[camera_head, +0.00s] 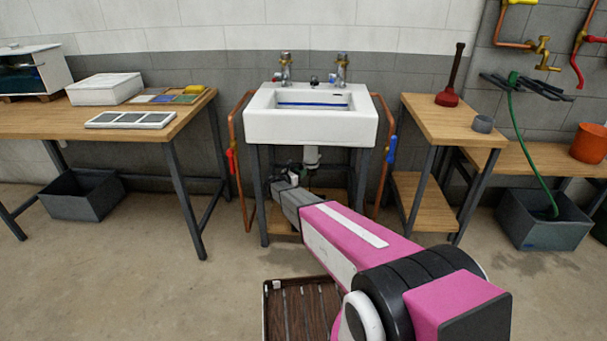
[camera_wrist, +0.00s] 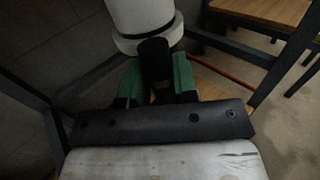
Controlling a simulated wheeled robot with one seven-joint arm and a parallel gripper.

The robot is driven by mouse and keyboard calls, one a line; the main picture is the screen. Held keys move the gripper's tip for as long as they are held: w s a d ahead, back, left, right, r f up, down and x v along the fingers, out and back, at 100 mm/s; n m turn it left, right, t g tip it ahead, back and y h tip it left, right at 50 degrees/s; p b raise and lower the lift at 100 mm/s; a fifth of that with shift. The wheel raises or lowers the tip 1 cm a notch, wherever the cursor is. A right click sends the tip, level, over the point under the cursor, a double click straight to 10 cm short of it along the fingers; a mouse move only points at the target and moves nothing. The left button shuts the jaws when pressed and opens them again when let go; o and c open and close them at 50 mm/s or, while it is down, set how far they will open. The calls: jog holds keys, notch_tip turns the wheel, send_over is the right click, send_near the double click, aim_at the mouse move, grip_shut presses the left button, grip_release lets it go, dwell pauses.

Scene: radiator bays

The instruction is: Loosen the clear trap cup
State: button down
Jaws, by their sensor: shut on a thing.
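The white sink (camera_head: 312,125) stands against the wall, with a white trap body (camera_head: 311,156) hanging under it. In the wrist view the trap body (camera_wrist: 143,22) is a white cylinder with a dark band at its lower edge. Below it is a short, dark-looking cup (camera_wrist: 155,52), apparently the trap cup; its clearness cannot be made out in the shade. My gripper (camera_wrist: 156,82) reaches in under the sink, its green-padded fingers shut on the cup from both sides. In the head view the cup's hold is too small and dark to make out.
The sink's dark legs frame the space, with a low wooden shelf under it. Copper pipes with a red valve handle (camera_head: 231,160) and a blue one (camera_head: 392,149) flank it. A slatted brown tray (camera_head: 265,300) lies on the floor in front. Wooden benches stand on both sides.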

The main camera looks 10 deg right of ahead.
jog(key=shift+w+a+m+g+h, duration=0.1)
jog(key=shift+w+m+g+h, duration=0.1)
jog(key=shift+m+g+h, duration=0.5)
jog(key=c, duration=0.9)
grip_release()
jog(key=shift+c, duration=0.2)
jog(key=shift+s+a, duration=0.1)
jog(key=shift+a, duration=0.15)
jog(key=v, duration=1)
jog(key=shift+r, duration=0.15)
jog(key=shift+s+a, duration=0.1)
jog(key=shift+s, duration=0.05)
